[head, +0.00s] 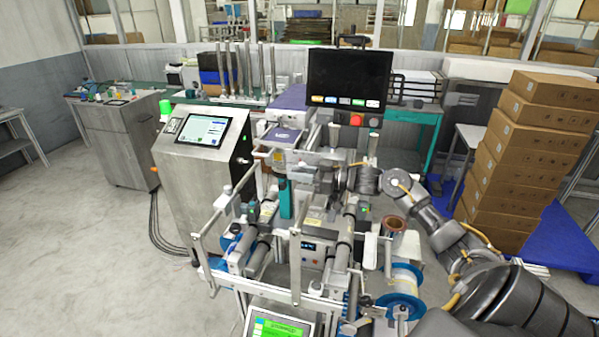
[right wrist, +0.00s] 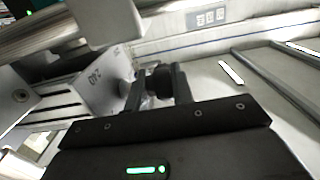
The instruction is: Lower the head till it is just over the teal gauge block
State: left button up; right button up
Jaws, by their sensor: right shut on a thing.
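A teal upright block (head: 286,197), which looks like the gauge block, stands in the middle of the machine in the head view. The metal head assembly (head: 312,160) is above and to its right; I cannot tell the gap between them. My right gripper (head: 338,180) reaches in from the right at the side of this assembly. In the right wrist view its two fingers are shut on a dark round knob (right wrist: 160,82), beside a silver plate (right wrist: 104,82) with upside-down markings. The fingertips are partly hidden in the head view. My left gripper is not in view.
A black monitor (head: 344,80) stands above the machine. A grey cabinet with a screen (head: 203,130) is at the left. Blue-flanged reels (head: 400,292) sit low at the front right. Stacked cartons (head: 530,150) stand at the right. Open floor lies at the left.

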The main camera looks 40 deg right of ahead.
jog(key=shift+a+r+g+p, duration=0.2)
jog(key=shift+g+p, duration=0.1)
jog(key=shift+p, duration=0.2)
jog(key=shift+f, duration=0.2)
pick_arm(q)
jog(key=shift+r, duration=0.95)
pick_arm(e)
jog(key=shift+f, duration=0.2)
jog(key=o, duration=0.7)
jog(key=shift+s, duration=0.1)
jog(key=shift+o, duration=0.5)
jog(key=shift+r, duration=0.1)
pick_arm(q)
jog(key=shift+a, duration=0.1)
pick_arm(e)
jog(key=shift+a+r, duration=0.1)
jog(key=shift+d, duration=0.2)
